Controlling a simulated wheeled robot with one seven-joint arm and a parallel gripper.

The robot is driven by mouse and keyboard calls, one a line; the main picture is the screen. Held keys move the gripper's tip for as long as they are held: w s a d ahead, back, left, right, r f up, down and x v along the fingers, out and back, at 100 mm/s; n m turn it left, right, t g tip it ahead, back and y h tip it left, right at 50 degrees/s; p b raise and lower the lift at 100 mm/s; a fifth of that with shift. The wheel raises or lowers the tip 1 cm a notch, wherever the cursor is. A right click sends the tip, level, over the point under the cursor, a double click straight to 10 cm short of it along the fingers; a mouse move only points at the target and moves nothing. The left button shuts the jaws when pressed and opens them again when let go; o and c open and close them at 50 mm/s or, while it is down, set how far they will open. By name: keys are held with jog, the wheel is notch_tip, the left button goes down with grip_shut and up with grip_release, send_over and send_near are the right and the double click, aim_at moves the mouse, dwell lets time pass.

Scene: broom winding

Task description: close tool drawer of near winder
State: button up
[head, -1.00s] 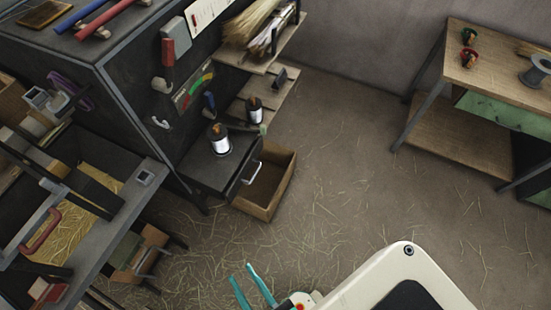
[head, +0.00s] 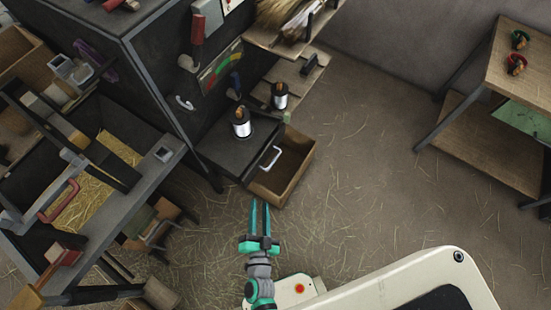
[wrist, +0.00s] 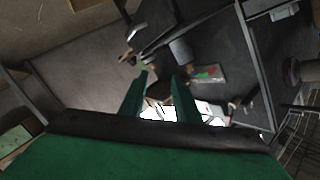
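The tool drawer (head: 297,178) of the near winder (head: 160,60) is a wooden box, pulled out to the right from under a dark ledge (head: 235,155). Its inside shows, and I see nothing clear in it. A pale handle (head: 271,157) shows at the ledge's right side, beside the drawer's opening. My gripper (head: 261,202) has teal fingers, apart with a narrow empty gap. In the head view its tips appear just below the drawer's near corner; I cannot tell if they touch it. The wrist view shows the fingers (wrist: 158,80) apart; the drawer is not clear there.
A wooden shelf with bristles (head: 290,20) sticks out higher up. A workbench (head: 490,130) stands at the right. Straw-strewn floor (head: 370,170) between is open.

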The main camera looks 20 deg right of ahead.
aim_at(275, 158)
jog(key=w+d+f+m+g+h, duration=0.1)
jog(key=w+d+f+m, duration=0.1)
jog(key=w+d+f, duration=0.2)
jog(key=w+d+f+m+h, duration=0.1)
jog(key=w+d+f, duration=0.3)
jog(key=w, duration=0.6)
jog(key=w+d+f+m+g+h, duration=0.1)
jog(key=w+d+f+m, duration=0.2)
jog(key=w, duration=0.5)
jog(key=shift+d+f+m+g, duration=0.2)
jog(key=shift+d+f, duration=0.25)
jog(key=shift+d, duration=0.2)
jog(key=shift+d+f+m+g, duration=0.1)
jog(key=shift+d+f+m, duration=0.1)
jog(key=shift+d+f, duration=0.35)
jog(key=shift+d+r, duration=0.1)
jog(key=shift+r, duration=0.05)
grip_shut()
